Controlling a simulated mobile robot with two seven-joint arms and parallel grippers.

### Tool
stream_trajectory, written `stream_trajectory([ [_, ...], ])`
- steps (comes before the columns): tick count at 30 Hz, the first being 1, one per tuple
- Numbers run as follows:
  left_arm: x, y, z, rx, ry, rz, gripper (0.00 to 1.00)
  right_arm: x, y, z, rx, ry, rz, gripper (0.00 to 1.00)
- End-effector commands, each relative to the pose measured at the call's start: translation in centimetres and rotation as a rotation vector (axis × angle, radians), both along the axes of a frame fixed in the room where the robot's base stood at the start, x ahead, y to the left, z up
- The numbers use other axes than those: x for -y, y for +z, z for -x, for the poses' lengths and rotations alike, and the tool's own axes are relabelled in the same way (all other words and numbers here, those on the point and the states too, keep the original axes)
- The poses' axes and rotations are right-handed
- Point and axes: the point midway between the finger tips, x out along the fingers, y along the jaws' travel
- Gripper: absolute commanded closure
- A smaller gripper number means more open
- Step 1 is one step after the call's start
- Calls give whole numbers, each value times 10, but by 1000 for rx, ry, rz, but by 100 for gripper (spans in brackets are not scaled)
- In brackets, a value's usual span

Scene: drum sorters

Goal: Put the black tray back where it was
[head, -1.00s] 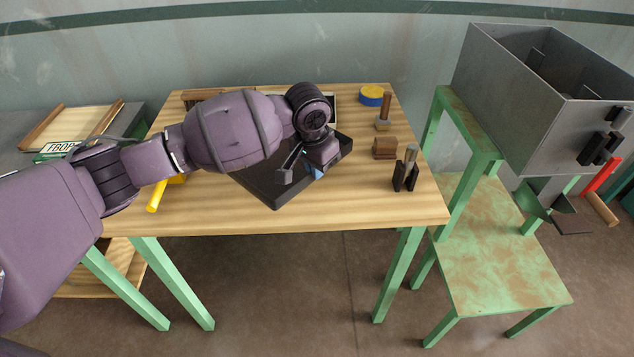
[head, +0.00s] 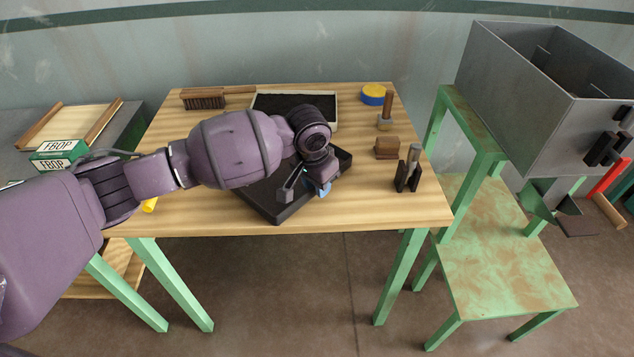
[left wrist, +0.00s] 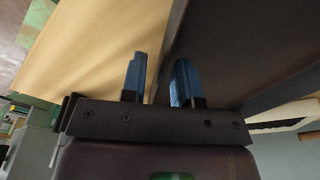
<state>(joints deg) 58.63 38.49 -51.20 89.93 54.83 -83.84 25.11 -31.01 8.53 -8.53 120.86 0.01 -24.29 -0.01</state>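The black tray (head: 274,207) lies turned at an angle on the wooden table, near its front edge. My left arm covers much of it in the head view. My left gripper (head: 321,188) is at the tray's front right side, pointing down. In the left wrist view its two blue fingers (left wrist: 159,82) stand apart on either side of the tray's wall, with pale wood showing between one finger and the dark tray (left wrist: 235,45). Whether the inner finger touches the wall is not clear. My right gripper is in neither view.
A pale-rimmed box with dark filling (head: 262,99) stands behind the tray. A brush (head: 205,102), a blue-yellow tin (head: 373,94), a mallet (head: 386,113), a wooden block (head: 386,147) and a black holder (head: 407,177) surround it. The table's front right is clear.

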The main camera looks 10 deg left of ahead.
Motion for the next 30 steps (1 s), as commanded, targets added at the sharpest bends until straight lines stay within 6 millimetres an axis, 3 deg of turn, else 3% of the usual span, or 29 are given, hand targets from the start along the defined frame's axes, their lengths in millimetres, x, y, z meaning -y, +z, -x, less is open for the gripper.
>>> stream_trajectory([
  [8,-1,12,1,3,0,-1,72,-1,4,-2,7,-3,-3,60],
  [15,-3,57,6,8,0,1,72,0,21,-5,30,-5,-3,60],
  [21,-6,93,11,7,1,-1,72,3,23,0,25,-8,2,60],
  [30,-8,119,16,1,0,0,72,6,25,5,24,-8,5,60],
])
